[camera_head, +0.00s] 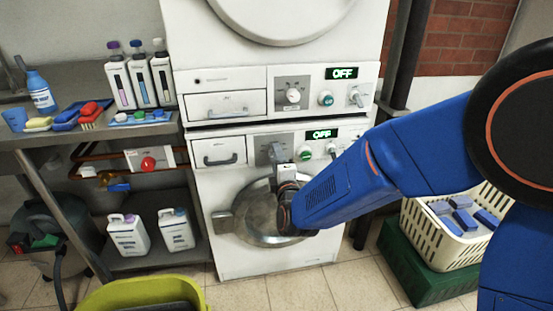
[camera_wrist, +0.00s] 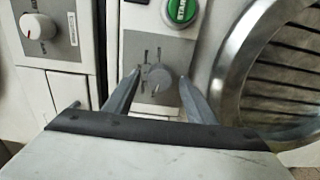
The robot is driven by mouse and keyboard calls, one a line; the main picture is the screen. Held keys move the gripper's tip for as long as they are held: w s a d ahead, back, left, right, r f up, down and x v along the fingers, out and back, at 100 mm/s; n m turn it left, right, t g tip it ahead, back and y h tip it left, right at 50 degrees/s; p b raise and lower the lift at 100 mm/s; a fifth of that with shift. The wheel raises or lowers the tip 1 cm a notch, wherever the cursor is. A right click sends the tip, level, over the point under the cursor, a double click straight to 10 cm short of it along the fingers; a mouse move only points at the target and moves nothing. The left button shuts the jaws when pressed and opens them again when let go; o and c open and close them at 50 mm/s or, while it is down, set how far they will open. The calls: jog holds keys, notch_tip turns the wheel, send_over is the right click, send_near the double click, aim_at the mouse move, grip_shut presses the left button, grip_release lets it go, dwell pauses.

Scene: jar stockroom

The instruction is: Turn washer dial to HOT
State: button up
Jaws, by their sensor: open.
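The washer (camera_head: 262,262) is the lower of two stacked white machines. Its display (camera_head: 321,134) reads OFF in the head view. In the wrist view its grey round dial (camera_wrist: 158,78) sits on a grey plate with small markings too blurred to read. My gripper (camera_wrist: 160,74) is open, with one finger on each side of the dial.
A green START button (camera_wrist: 182,11) is beside the dial plate. The round washer door (camera_head: 258,212) lies below the panel. The upper machine has a similar dial (camera_head: 292,96). A shelf (camera_head: 40,137) with bottles stands left; a cream basket (camera_head: 430,232) is right.

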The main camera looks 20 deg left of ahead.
jog(key=shift+w+a, duration=0.25)
jog(key=shift+w, duration=0.25)
jog(key=c, duration=1.1)
jog(key=shift+o, duration=0.3)
